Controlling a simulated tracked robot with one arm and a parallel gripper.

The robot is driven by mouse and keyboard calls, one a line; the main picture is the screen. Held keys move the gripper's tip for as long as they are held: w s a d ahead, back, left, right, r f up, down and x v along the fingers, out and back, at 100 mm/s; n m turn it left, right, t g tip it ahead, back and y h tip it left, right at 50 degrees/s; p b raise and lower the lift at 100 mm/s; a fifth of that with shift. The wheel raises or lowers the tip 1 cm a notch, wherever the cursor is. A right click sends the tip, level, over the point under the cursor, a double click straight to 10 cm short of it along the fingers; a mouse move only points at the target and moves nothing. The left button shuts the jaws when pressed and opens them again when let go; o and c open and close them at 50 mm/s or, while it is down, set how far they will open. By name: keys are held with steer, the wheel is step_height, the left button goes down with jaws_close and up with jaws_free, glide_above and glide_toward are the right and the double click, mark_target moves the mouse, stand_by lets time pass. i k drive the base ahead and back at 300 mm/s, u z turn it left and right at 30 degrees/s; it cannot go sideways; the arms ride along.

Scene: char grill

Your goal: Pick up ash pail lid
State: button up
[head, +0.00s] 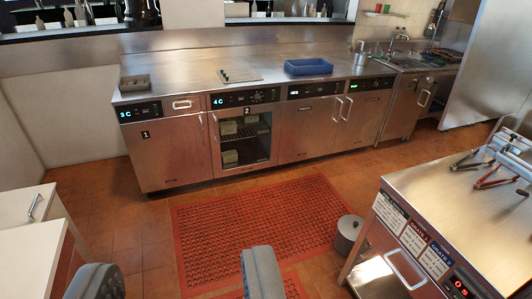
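A small grey metal pail (345,242) stands on the floor at the right edge of the red mat, close to the right-hand counter. A round grey lid (350,223) appears to sit on top of it, with a small knob-like spot at its middle. My gripper (179,262) shows at the bottom of the view as two grey fingers set wide apart. It is open, with nothing between the fingers. The pail is to the right of and beyond the right finger, and apart from it.
A red perforated mat (250,225) covers the middle of the tiled floor. A steel counter (460,220) with tongs stands at right, near the pail. A white-topped cabinet (25,255) is at lower left. Steel units with a blue tray (308,67) line the back.

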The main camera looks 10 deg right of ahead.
mark_target(350, 226)
steer(key=z, duration=0.5)
steer(key=i, duration=0.9)
steer(key=z, duration=0.8)
steer(key=i, duration=0.45)
steer(key=u, duration=0.55)
steer(key=k, duration=1.15)
steer(key=u, duration=1.15)
steer(key=k, duration=0.6)
steer(key=u, duration=0.25)
steer(key=i, duration=1.05)
steer(key=z, duration=0.35)
